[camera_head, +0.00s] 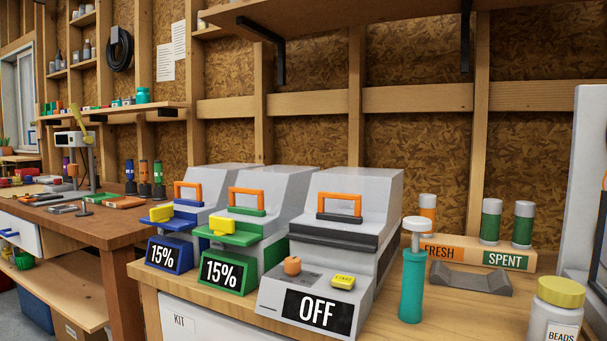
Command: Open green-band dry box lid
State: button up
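The green-band dry box (265,215) stands in the middle of a row of three grey boxes on the wooden bench. It has an orange lid handle (247,193), a green band, a yellow latch (223,224) on a green ledge and a green-framed display reading 15%. Its lid looks shut. My gripper is not in view.
A blue-band box (168,255) reading 15% stands close on the left, and a black-band box (340,240) reading OFF close on the right. A teal plunger (412,280), a FRESH/SPENT rack (478,252) and a beads jar (555,310) stand further right. A wooden workbench (110,232) is at left.

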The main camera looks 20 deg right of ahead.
aim_at(245, 234)
jog(key=i+j+z, duration=0.1)
jog(key=j+z, duration=0.15)
jog(key=z, duration=0.15)
jog(key=j+z, duration=0.6)
jog(key=z, duration=0.2)
jog(key=i+j+z, duration=0.1)
jog(key=j, duration=0.45)
jog(key=i+j+z, duration=0.15)
jog(key=j, duration=0.45)
jog(key=j+z, duration=0.1)
jog(key=j, duration=0.5)
jog(key=k+l, duration=0.3)
